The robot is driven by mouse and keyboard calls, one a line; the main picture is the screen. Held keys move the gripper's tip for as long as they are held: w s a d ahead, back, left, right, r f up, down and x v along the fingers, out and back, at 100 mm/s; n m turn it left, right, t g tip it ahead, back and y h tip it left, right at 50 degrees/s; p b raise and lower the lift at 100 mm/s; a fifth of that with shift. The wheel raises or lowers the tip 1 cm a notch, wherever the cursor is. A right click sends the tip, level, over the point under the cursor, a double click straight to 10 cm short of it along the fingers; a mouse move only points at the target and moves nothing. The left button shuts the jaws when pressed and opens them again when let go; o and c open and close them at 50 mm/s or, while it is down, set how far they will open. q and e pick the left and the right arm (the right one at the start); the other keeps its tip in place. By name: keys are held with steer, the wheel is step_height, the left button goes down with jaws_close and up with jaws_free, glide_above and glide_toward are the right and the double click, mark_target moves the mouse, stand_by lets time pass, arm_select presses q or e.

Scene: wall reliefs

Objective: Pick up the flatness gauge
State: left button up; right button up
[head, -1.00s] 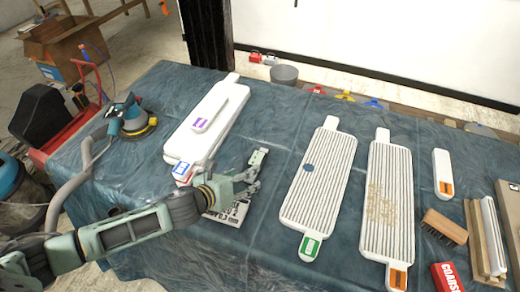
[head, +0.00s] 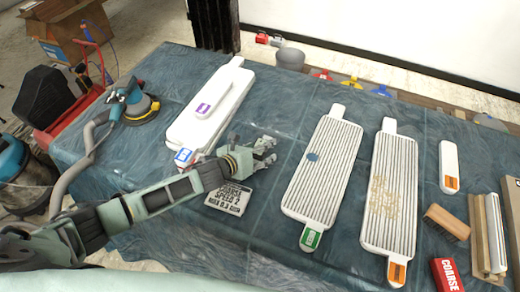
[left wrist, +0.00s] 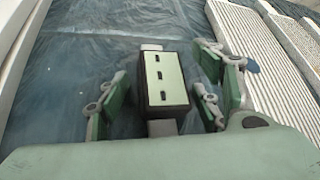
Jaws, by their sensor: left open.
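No object here is plainly marked as the flatness gauge. Two small white bars could be it: a bar with a purple label (head: 212,101) lying on a smooth white panel (head: 190,128), and a bar with an orange label (head: 449,160) lying on the cloth at the right. My left gripper (head: 268,150) is open and empty over the cloth, right of the smooth panel's near end and left of the ribbed panels. In the left wrist view my open fingers (left wrist: 163,100) show with blue cloth beyond. My right gripper is not in view.
Two ribbed white panels, one with a green tag (head: 322,170) and one with an orange tag (head: 390,200), lie right of centre. A stencilled card (head: 228,197) lies below my arm.

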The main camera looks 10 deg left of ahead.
mark_target(259, 140)
arm_select(q)
steer(key=shift+w+d+f, duration=0.1)
steer(key=shift+w, duration=0.05)
steer(key=shift+c, duration=0.4)
steer(key=c, duration=1.3)
steer(key=shift+c, duration=0.2)
steer(key=shift+r, duration=0.75)
step_height(259, 140, up, 3)
steer(key=shift+w, duration=0.1)
steer(key=s+d+r+b, duration=0.1)
steer(key=s+d+r, duration=0.1)
steer(key=d+r, duration=0.4)
steer(key=d, duration=0.5)
steer(key=shift+d+r+b, duration=0.25)
steer(key=shift+d+b, duration=0.1)
steer(key=shift+b, duration=0.05)
